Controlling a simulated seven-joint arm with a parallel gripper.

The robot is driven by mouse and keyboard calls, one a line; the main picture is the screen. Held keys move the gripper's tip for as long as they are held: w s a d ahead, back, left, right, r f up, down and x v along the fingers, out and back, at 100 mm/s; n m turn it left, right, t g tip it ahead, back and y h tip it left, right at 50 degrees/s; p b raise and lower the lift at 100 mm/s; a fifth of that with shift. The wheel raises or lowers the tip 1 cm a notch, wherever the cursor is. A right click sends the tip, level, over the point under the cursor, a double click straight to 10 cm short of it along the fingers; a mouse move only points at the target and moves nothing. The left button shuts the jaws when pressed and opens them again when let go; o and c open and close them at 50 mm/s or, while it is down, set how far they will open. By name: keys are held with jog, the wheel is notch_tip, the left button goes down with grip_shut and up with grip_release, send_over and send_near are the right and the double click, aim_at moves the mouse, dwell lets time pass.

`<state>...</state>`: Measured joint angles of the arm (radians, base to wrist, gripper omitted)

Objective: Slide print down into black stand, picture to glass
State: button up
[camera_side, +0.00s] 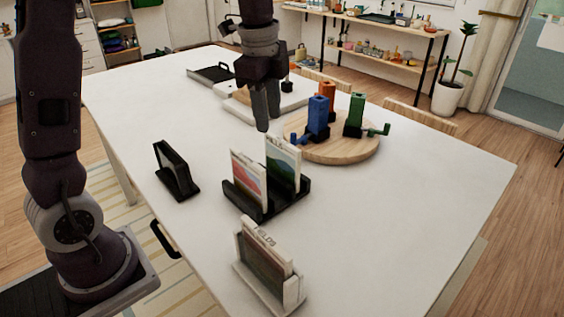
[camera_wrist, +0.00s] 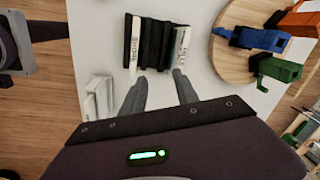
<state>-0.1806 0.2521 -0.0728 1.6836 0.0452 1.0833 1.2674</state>
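A small black stand (camera_side: 175,172) with a dark upright panel stands on the white table at left in the side view; I see no print in it. A black rack (camera_side: 267,207) holds two upright prints apart: a reddish one (camera_side: 249,180) and a green-blue one (camera_side: 283,163). The rack (camera_wrist: 156,43) also shows in the wrist view, with the prints as pale edges at its two sides. A pale stand (camera_side: 268,290) holds a print marked FIELDS (camera_side: 264,254) at the front. My gripper (camera_side: 264,122) is above the table, behind the rack, fingers apart and empty.
A round wooden board (camera_side: 345,150) with blue, orange and green blocky objects stands right of the rack. A black tray (camera_side: 211,74) and pale flat items lie at the back. The right front of the table is clear. A shelf and a plant stand beyond.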

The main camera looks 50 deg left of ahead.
aim_at(282, 154)
jog(key=w+a+f+m, duration=0.1)
jog(key=w+f, duration=0.1)
jog(key=w+a+f+m+g, duration=0.1)
jog(key=w+f+m, duration=0.1)
jog(key=w+a+f+m, duration=0.1)
jog(key=w+f, duration=0.1)
jog(key=f, duration=0.1)
jog(key=shift+w, duration=0.15)
jog(key=shift+m, duration=0.3)
jog(key=f, duration=0.7)
jog(key=shift+s+d+f, duration=0.1)
jog(key=shift+s+d, duration=0.1)
jog(key=shift+d, duration=0.05)
grip_shut()
